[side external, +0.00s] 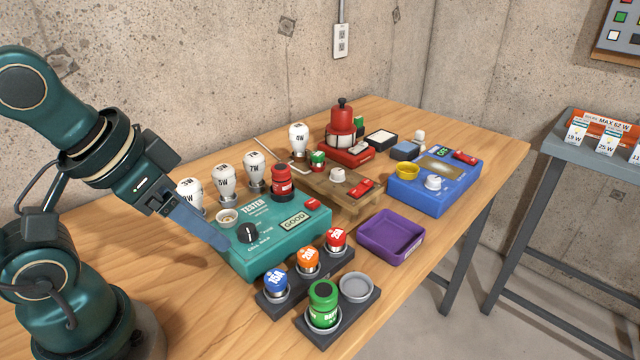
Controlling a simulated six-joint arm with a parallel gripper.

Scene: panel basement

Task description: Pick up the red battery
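The red battery (282,182) appears to be the upright red cylinder on the back right of the teal tester (288,236). A dark knob (247,232) and a "GOOD" window are on the tester's face. My gripper (222,242) points down and right at the tester's left front edge, left of the knob and well apart from the red cylinder. Its fingers overlap in this view, so their opening is unclear. I see nothing held at the tips.
A purple tray (391,236) is empty.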

